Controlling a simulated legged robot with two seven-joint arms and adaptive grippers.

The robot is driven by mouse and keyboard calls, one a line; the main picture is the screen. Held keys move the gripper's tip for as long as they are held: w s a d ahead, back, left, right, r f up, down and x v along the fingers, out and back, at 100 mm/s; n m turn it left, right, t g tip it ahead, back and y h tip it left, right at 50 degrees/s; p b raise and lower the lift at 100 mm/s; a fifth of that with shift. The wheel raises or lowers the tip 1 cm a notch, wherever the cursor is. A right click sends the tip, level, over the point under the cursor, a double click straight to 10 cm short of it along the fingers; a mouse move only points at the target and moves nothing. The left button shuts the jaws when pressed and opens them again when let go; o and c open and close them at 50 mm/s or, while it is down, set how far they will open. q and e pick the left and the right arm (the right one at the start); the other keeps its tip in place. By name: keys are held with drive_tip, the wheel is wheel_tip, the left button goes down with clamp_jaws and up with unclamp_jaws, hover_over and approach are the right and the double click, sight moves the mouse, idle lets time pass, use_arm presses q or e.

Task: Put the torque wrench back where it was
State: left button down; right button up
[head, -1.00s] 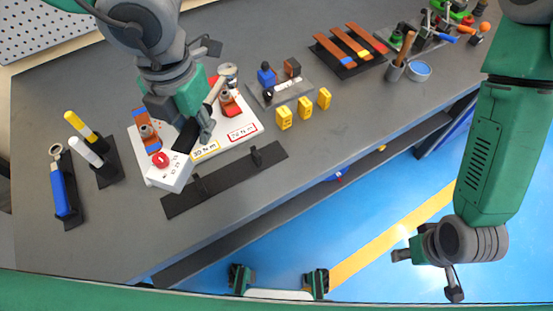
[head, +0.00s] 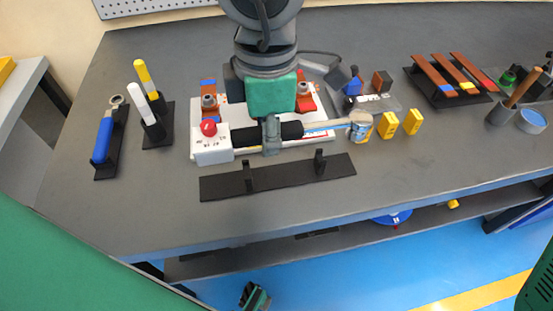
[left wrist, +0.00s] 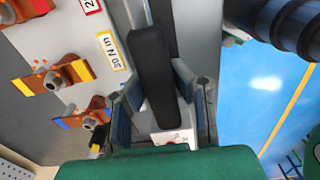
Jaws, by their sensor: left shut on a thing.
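My left gripper (head: 271,136) is shut around the handle, which runs nearly level across the picture, over the front of the white board. In the left wrist view the handle (left wrist: 153,65) stands between both fingers. A black rack (head: 280,182) with two upright posts lies empty on the bench, just in front of the wrench.
The white board (head: 203,108) carries orange clamped bars. Yellow blocks (head: 389,125) stand near the wrench head. White and yellow handled tools (head: 146,110) and a blue-handled tool (head: 103,140) stand at left. The bench front (head: 200,225) is clear.

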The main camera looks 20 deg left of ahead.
sight(270, 177)
use_arm(q)
wheel_tip(270, 177, down, 6)
drive_tip(key=shift+r+b, duration=0.2)
drive_tip(key=shift+b, duration=0.75)
drive_tip(key=shift+r, duration=0.1)
drive_tip(key=shift+f, duration=0.6)
drive_tip(key=c, duration=1.4)
unclamp_jaws()
drive_tip(key=shift+r, duration=0.15)
wheel_tip(270, 177, up, 13)
drive_tip(key=p, duration=0.4)
